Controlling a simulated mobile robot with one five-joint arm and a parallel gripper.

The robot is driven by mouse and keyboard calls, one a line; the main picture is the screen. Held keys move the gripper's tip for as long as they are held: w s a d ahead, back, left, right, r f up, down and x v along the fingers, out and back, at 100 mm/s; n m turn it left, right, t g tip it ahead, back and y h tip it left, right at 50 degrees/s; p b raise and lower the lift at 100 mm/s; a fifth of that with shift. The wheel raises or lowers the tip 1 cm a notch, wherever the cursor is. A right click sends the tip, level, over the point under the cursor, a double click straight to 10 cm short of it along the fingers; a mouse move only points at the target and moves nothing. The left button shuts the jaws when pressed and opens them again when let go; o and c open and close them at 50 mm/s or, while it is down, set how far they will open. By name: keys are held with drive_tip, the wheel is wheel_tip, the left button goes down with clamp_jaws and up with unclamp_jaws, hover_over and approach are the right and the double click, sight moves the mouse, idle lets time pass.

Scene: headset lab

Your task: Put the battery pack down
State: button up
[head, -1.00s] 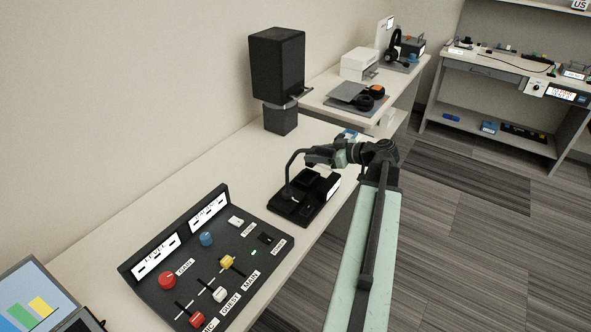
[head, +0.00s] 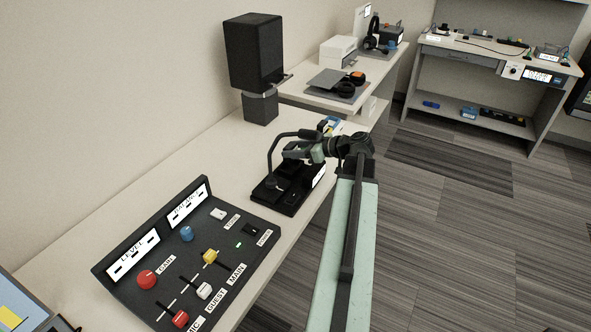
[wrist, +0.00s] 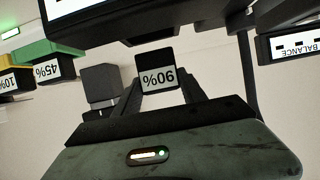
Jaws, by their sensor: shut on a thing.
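The battery pack (wrist: 157,72) is a small black block with a white "90%" label, upside down in the wrist view. It sits between the two dark fingers of my gripper (wrist: 160,84), which is shut on it. In the head view my gripper (head: 302,150) is over the black desk unit (head: 272,196), which has a curved stalk and a white label on its side. The held pack is not clear there, and I cannot tell whether it touches the unit.
A mixer panel (head: 235,262) with knobs and sliders lies in front. A black speaker (head: 254,55) stands behind, near the wall. Other packs, labelled "45%" (wrist: 52,66) and "10%" (wrist: 12,80), show left in the wrist view. Bare desk (head: 215,155) lies left of the unit.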

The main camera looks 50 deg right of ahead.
drive_tip(key=shift+f, duration=0.25)
wheel_tip(320, 180, down, 4)
drive_tip(key=b, duration=0.3)
drive_tip(key=shift+b, duration=0.35)
drive_tip(key=shift+r, duration=0.25)
drive_tip(key=shift+f, duration=0.2)
drive_tip(key=o, duration=1.5)
drive_tip(key=shift+r, duration=0.1)
